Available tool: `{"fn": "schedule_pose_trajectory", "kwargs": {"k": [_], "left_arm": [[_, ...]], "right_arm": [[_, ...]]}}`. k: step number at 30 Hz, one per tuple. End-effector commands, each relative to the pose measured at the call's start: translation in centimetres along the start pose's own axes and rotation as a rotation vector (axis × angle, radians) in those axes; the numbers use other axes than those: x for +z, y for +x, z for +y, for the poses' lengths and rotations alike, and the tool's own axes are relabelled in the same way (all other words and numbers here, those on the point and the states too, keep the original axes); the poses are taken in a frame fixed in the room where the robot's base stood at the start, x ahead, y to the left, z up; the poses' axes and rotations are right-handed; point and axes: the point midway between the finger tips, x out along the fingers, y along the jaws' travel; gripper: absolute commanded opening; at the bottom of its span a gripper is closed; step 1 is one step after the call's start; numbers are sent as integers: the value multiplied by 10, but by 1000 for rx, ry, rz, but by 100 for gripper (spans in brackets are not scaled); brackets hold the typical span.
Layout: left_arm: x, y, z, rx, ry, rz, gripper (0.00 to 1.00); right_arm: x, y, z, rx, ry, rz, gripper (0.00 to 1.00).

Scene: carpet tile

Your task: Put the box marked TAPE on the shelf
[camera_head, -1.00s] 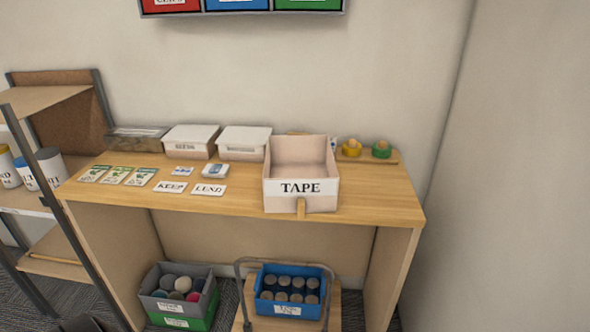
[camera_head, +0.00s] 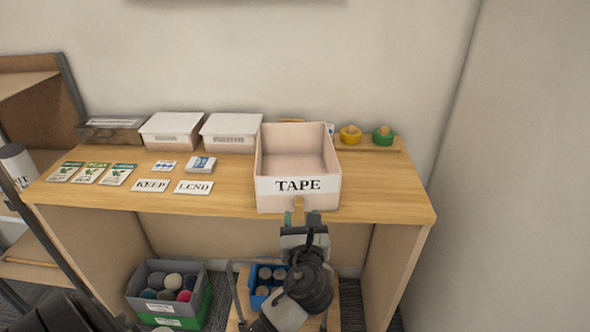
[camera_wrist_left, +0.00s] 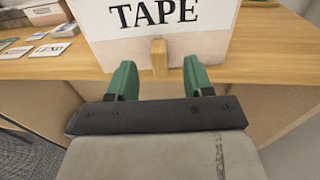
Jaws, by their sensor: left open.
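The box marked TAPE (camera_head: 297,199) is an open-topped, pale box standing upright near the front edge of the wooden bench (camera_head: 385,195). A small wooden tab sticks out of its front, below the label. My left gripper (camera_head: 299,218) is at the bench's front edge, just in front of that tab. In the left wrist view its green fingers (camera_wrist_left: 158,80) are open, one on each side of the tab (camera_wrist_left: 158,58), with gaps visible. The box (camera_wrist_left: 200,45) rises beyond them. The shelf unit (camera_head: 35,90) stands at the far left, partly out of frame. My right gripper is not in view.
Two white lidded boxes (camera_head: 230,145), a tray with yellow and green rolls (camera_head: 382,136), seed packets (camera_head: 90,173) and KEEP and LEND cards (camera_head: 150,185) lie on the bench. Below are a grey-green crate (camera_head: 185,310) and a blue crate (camera_head: 263,290) on a trolley.

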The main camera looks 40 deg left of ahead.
Motion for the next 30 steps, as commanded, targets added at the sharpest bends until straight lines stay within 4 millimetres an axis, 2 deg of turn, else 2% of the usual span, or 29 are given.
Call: {"fn": "schedule_pose_trajectory", "kwargs": {"k": [12, 20, 23, 30], "left_arm": [[-5, 50, 2, 0, -1, 0, 51], [-6, 53, 3, -1, -2, 2, 51], [-6, 53, 3, -1, -2, 2, 39], [-6, 53, 2, -1, -2, 2, 2]], "right_arm": [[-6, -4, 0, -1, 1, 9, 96], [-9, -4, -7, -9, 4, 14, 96], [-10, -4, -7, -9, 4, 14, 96], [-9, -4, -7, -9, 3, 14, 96]]}}
